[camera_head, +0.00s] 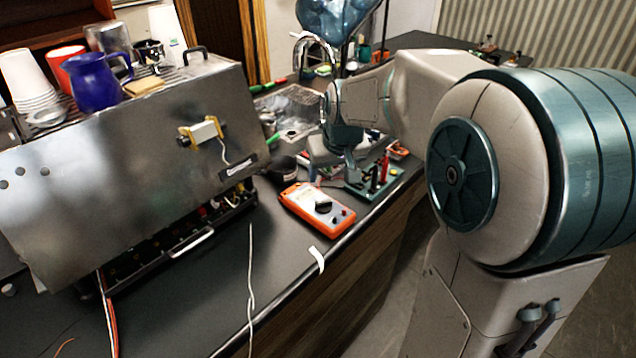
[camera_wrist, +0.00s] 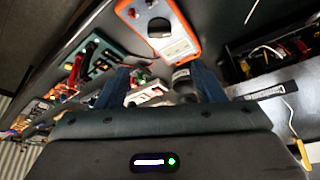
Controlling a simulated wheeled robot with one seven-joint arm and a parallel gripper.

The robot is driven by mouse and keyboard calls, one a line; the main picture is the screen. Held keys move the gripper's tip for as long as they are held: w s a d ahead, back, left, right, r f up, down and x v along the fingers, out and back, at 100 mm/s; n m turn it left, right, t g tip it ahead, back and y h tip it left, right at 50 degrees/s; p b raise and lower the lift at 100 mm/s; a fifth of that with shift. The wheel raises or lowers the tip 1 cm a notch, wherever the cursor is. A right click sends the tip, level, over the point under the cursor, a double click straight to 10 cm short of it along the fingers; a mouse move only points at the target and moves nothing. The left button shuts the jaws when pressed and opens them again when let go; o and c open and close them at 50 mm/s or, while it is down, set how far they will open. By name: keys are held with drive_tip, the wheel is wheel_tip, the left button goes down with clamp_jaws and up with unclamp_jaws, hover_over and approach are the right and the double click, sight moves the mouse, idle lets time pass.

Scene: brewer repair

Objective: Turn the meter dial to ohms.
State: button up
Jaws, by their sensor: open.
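The orange and white meter (camera_head: 312,212) lies face up on the dark counter, right of the brewer. Its dark round dial (camera_head: 323,207) is near the middle of its face; its setting is too small to read. In the wrist view the meter (camera_wrist: 178,45) is at the top centre, with the dial (camera_wrist: 159,27) in plain sight. My gripper (camera_wrist: 160,84) is open, its two blue fingers apart and short of the meter in that view. It touches neither meter nor dial. In the head view my wrist is behind the meter, and the fingers are hard to make out.
The steel brewer (camera_head: 130,170) stands at the left with cups and a blue pitcher (camera_head: 97,82) on top. A green tool stand (camera_head: 372,188) is beyond the meter near the counter edge. A white cord (camera_head: 250,285) hangs across the front counter, which is otherwise mostly clear.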

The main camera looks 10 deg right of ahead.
sight(324, 202)
drive_tip(key=x, duration=1.3)
drive_tip(key=shift+f, duration=0.2)
drive_tip(key=c, duration=1)
